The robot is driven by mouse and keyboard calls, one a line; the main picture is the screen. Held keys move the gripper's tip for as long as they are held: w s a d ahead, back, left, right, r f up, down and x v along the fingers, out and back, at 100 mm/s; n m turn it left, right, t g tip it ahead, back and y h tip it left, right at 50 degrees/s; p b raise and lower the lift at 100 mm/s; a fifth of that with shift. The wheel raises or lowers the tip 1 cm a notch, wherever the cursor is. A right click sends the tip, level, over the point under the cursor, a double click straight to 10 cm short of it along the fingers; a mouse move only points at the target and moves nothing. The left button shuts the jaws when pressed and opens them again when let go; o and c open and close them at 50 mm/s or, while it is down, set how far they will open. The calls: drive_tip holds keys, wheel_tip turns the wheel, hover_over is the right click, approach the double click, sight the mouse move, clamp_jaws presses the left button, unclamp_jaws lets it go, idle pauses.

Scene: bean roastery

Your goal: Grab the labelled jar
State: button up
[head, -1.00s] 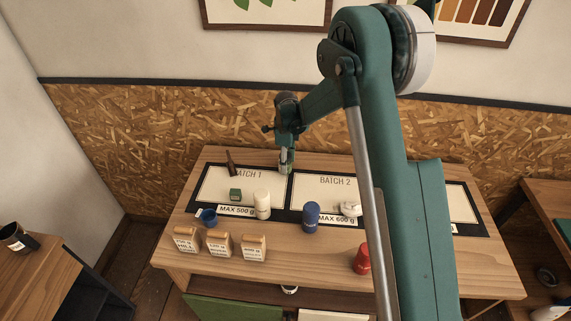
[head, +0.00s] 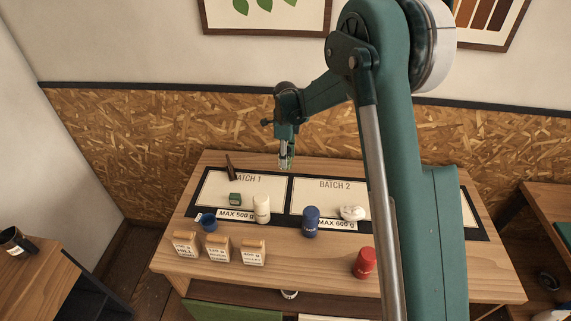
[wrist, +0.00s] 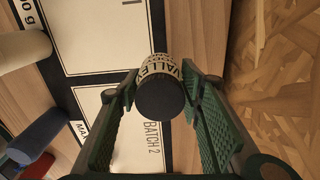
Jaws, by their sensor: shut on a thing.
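The labelled jar (wrist: 161,97) has a dark round lid and a cream band with dark print that reads in part "VALLEY". In the wrist view it sits between the two green ribbed fingers of my gripper (head: 286,163), which is shut on it. In the head view my gripper hangs over the back of the table, near the gap between the Batch 1 and Batch 2 cards. The jar is small and mostly hidden by the fingers there.
On the table (head: 320,262) stand a white cylinder (head: 262,209), a blue one (head: 310,222), a red one (head: 364,263), a green box (head: 235,200), a blue cup (head: 208,221), a white lump (head: 352,213) and cork-topped labelled jars (head: 219,250). My arm hides the right part.

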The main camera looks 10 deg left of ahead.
drive_tip(key=shift+r, duration=2.3)
